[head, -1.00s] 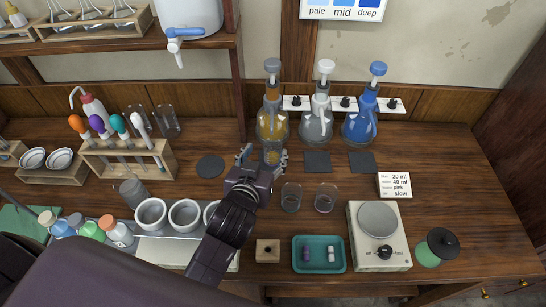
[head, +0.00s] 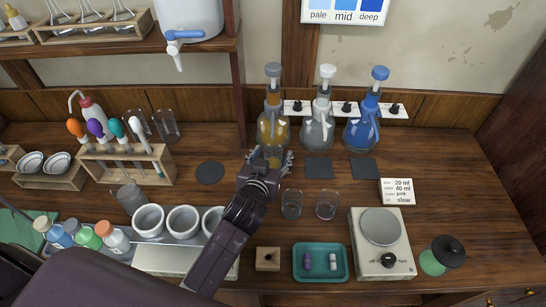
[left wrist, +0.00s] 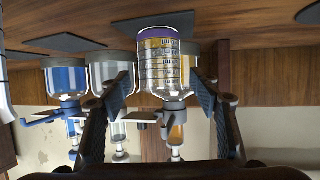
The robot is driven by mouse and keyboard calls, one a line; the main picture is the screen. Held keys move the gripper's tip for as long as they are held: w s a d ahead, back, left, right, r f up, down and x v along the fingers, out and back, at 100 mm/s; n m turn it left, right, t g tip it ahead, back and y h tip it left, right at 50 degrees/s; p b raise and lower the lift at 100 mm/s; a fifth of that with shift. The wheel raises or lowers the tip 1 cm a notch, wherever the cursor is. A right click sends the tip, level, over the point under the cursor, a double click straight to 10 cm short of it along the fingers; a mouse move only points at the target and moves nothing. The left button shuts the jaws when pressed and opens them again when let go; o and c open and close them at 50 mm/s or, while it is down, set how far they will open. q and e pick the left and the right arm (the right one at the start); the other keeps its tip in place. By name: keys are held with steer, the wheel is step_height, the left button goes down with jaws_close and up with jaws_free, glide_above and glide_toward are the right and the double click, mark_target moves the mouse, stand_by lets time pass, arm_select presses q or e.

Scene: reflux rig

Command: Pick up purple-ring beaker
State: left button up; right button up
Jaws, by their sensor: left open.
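The purple-ring beaker (left wrist: 160,66) is clear glass with printed markings and a purple band at one end. It shows in the middle of the left wrist view, which is upside down. My left gripper (left wrist: 163,88) is open, with one finger on each side of the beaker. I cannot tell whether either finger touches it. In the head view my left gripper (head: 269,158) is in front of the amber bottle, and its wrist hides the beaker. My right gripper is in neither view.
Amber (head: 272,127), clear (head: 317,128) and blue (head: 362,128) pump bottles stand behind. Two glass beakers (head: 291,205) (head: 326,206) stand just right of my left arm. A teal tray (head: 320,277) and a hotplate (head: 381,260) are nearer the front.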

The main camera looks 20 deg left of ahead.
arm_select(q)
steer(key=shift+w+f, duration=0.35)
steer(key=shift+w, duration=0.3)
steer(key=shift+c, duration=0.2)
steer(key=c, duration=1.3)
steer(key=shift+s+r, duration=0.1)
steer(key=shift+c, duration=0.2)
